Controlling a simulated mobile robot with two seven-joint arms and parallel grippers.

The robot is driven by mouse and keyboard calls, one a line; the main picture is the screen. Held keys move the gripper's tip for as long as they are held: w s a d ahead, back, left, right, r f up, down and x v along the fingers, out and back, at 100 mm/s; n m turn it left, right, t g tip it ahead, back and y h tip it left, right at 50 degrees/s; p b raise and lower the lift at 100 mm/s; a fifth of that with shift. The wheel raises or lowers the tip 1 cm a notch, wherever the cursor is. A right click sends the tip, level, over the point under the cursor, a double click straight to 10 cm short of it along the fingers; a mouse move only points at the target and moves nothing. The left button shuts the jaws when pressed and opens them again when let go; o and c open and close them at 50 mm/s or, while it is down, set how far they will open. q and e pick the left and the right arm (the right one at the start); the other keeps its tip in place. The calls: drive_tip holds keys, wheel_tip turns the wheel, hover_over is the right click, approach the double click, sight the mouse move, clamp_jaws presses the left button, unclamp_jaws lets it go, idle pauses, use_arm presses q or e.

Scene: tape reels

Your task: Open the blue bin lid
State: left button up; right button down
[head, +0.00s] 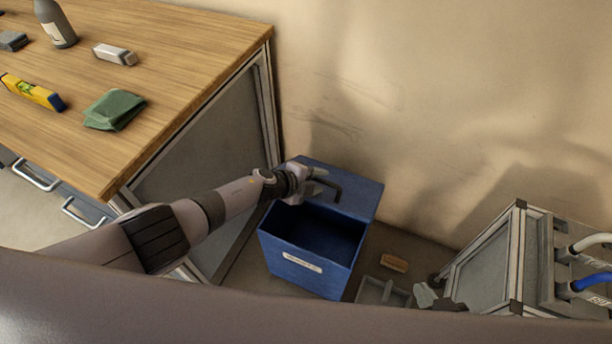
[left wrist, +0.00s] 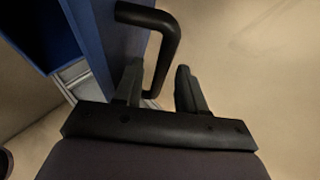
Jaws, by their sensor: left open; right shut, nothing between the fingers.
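The blue bin (head: 285,262) stands on the floor beside the workbench, with a white label on its front. Its lid (head: 362,203) is raised at the back, towards the wall, and the dark inside of the bin shows. A black bar handle (head: 333,187) is on the lid. My left gripper (head: 318,178) is at the handle. In the left wrist view the black handle (left wrist: 168,45) reaches down between the two parted fingers of the gripper (left wrist: 160,88). My right gripper (head: 432,299) shows only partly at the lower edge, away from the bin.
The wooden workbench (head: 190,90) at left holds a green cloth (head: 115,110), a level (head: 33,92), a bottle (head: 56,24) and small blocks. A grey tray (head: 380,294) and a brown block (head: 394,263) lie right of the bin. A metal-framed cart (head: 490,262) stands at right.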

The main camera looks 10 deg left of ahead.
use_arm(q)
drive_tip(key=p+v, duration=0.3)
drive_tip(key=shift+a+r, duration=0.1)
drive_tip(key=shift+r, duration=0.3)
drive_tip(key=shift+a, duration=0.2)
drive_tip(key=shift+s+a+r, duration=0.1)
drive_tip(key=shift+s+a, duration=0.05)
drive_tip(key=shift+s+a+r+p, duration=0.25)
drive_tip(key=shift+s+r+p, duration=0.05)
drive_tip(key=shift+s, duration=0.2)
